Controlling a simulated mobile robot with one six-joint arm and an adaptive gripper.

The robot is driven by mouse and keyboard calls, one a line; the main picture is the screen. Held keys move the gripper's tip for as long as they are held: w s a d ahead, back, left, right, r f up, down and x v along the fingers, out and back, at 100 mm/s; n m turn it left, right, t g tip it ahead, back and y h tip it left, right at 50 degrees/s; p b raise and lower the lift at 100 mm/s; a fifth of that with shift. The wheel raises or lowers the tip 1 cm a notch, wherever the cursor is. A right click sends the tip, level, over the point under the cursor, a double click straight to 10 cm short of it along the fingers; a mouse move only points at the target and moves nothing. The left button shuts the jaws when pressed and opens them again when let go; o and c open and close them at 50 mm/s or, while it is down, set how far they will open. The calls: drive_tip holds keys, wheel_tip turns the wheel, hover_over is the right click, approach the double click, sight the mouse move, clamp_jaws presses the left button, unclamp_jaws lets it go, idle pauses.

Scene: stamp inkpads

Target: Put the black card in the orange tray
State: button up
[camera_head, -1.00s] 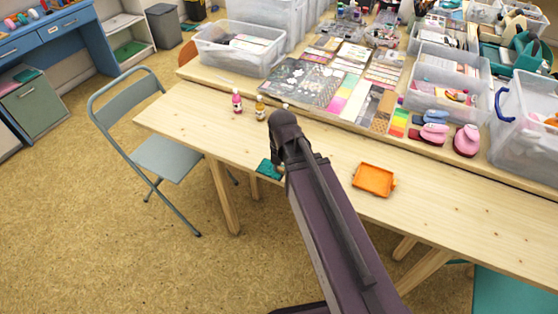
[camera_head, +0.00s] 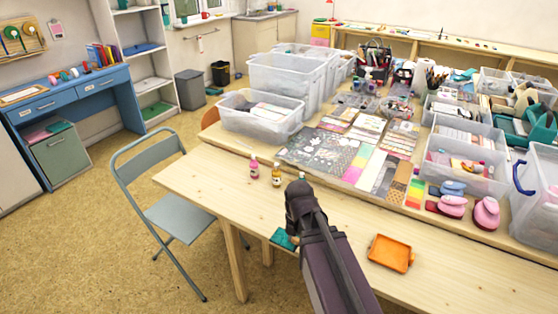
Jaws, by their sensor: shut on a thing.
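The orange tray (camera_head: 391,253) lies flat on the wooden table (camera_head: 230,190), to the right of my arm. No card shows in it. The black card is not to be made out; my arm hides part of the tabletop. My dark arm rises from the bottom edge to the middle of the picture. My gripper and its fingers are hidden behind it, so what they hold does not show.
A teal object (camera_head: 284,238) is at the table's front edge, left of my arm. A pink bottle (camera_head: 254,168) and a yellow bottle (camera_head: 276,174) stand beyond. Clear bins (camera_head: 262,117) and papers fill the raised back part. A folding chair (camera_head: 170,212) stands left.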

sight(297, 238)
wheel_tip(297, 238, up, 12)
drive_tip(key=p, duration=1.1)
drive_tip(key=shift+f, duration=0.2)
drive_tip(key=shift+d, duration=0.1)
